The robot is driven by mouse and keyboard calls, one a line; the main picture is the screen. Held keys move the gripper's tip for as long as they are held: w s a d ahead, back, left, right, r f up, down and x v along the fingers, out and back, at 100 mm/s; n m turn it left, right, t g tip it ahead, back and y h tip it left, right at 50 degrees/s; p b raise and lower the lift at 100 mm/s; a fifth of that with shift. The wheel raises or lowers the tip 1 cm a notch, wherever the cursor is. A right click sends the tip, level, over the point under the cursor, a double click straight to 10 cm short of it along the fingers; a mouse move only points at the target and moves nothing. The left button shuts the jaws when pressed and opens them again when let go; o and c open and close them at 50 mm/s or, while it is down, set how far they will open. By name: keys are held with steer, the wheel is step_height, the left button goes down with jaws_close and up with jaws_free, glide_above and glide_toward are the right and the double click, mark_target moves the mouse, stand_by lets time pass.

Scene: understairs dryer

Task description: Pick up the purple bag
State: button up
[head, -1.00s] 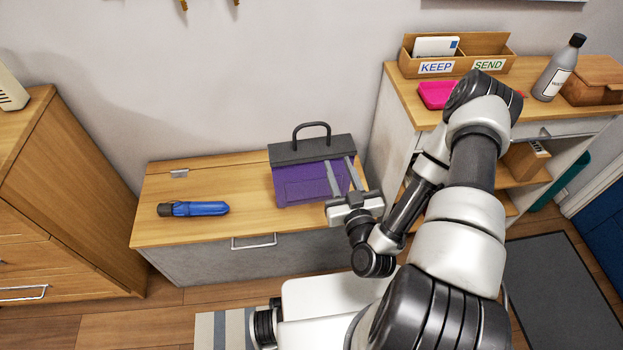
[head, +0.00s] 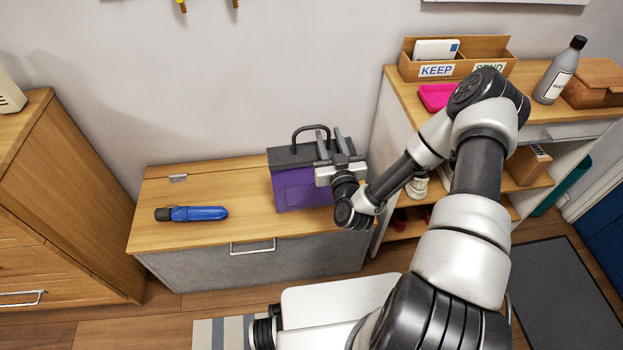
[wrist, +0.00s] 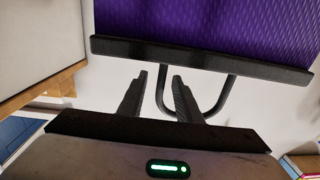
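The purple bag (head: 296,187) stands upright on the right part of the wooden bench. It has a dark grey top band and a black arched handle (head: 311,129). My gripper (head: 333,142) is at the right side of the bag's top, with its fingers apart. In the wrist view the bag (wrist: 210,25) fills the top, and its handle (wrist: 222,97) curves down near the right finger. My open fingers (wrist: 158,95) point toward the dark band, with nothing visible held between them. I cannot tell whether a finger touches the handle.
A blue umbrella (head: 197,213) lies on the bench (head: 240,221) to the left. A shelf unit (head: 403,108) stands close on the right, holding a pink case (head: 437,96), a bottle (head: 560,70) and a letter sorter (head: 490,47). A wooden cabinet (head: 75,185) stands at the left.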

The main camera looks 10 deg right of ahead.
steer(key=shift+w+a, duration=0.1)
steer(key=shift+w, duration=1.8)
jaws_close()
